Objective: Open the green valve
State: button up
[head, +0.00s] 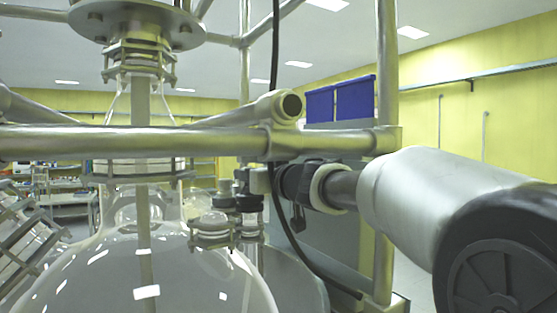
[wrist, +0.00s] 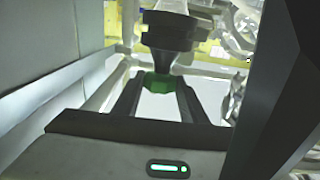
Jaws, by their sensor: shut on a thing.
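The green valve (wrist: 156,82) shows in the wrist view as a small green piece under a dark round fitting (wrist: 168,32). My gripper (wrist: 157,88) has its two dark fingers on either side of the green piece and is shut on it. In the head view, my arm comes in from the right and its dark wrist end sits behind the metal frame bar. There the fingertips and the green valve cannot be made out. How far the valve is turned cannot be told.
A large glass reactor vessel (head: 190,275) fills the lower left of the head view. A metal frame bar (head: 190,142) crosses in front of it, and an upright post (head: 387,80) stands close to my arm. A black cable (head: 283,225) hangs beside my wrist.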

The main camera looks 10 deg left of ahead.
jog(key=shift+d+f+n+g+y+p, duration=0.1)
jog(key=shift+n+g+y+p, duration=0.3)
jog(key=shift+p, duration=0.1)
jog(key=o, duration=1.1)
jog(key=shift+c, duration=0.2)
jog(key=v, duration=1.2)
